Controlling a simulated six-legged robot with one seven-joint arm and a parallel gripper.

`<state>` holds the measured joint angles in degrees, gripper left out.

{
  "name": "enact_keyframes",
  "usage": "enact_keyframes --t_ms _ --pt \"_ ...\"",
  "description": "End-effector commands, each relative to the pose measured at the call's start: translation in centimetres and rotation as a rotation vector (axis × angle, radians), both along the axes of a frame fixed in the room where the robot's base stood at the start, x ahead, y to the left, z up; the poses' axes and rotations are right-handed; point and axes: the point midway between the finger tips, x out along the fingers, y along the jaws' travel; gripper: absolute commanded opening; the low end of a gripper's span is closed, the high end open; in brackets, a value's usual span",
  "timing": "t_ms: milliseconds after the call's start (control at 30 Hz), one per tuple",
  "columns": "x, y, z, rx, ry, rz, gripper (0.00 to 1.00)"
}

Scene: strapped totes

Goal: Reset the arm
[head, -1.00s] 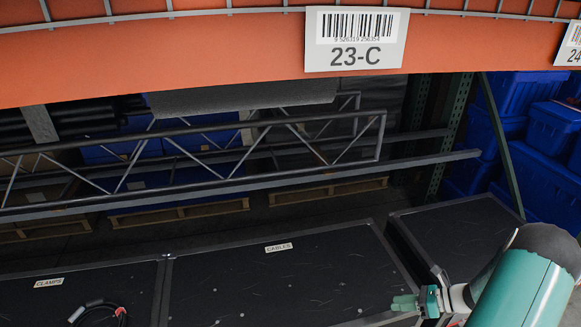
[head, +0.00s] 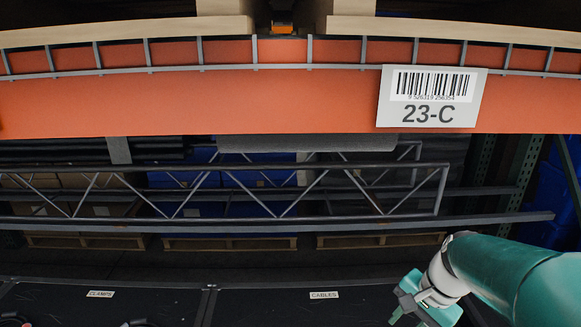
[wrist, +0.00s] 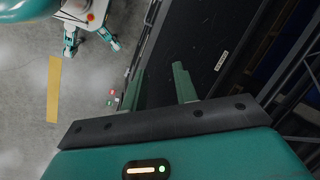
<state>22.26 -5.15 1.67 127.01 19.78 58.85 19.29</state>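My gripper (head: 408,300) is at the lower right of the head view, at the end of my teal arm, in front of the black surface labelled CABLES (head: 360,302). In the wrist view my gripper (wrist: 160,82) shows two green fingers standing apart with nothing held between them. Below them lies a dark surface with a white label. The fingertips look clear of it, but the exact gap cannot be told.
An orange rack beam (head: 200,103) with a 23-C tag (head: 431,97) crosses above. A grey metal truss (head: 330,190) lies behind the black surfaces. A CLAMPS label (head: 100,294) is at left. Grey floor with a yellow strip (wrist: 54,89) shows in the wrist view.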

Motion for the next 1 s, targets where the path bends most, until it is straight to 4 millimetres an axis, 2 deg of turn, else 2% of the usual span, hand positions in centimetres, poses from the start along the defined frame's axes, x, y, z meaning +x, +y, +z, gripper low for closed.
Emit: enact_keyframes --t_ms 100,433,600,700,1000 --pt "-1.9 2.2 2.5 -0.104 -0.094 0.165 0.29" --pt "-7.4 6.3 7.0 -0.377 -0.344 0.589 0.29" --pt "-9.3 7.2 8.1 -0.477 -0.438 0.736 0.29" --pt "-9.8 7.4 8.4 -0.505 -0.462 0.773 0.29" --pt "-9.9 7.4 8.4 -0.510 -0.466 0.783 0.29"
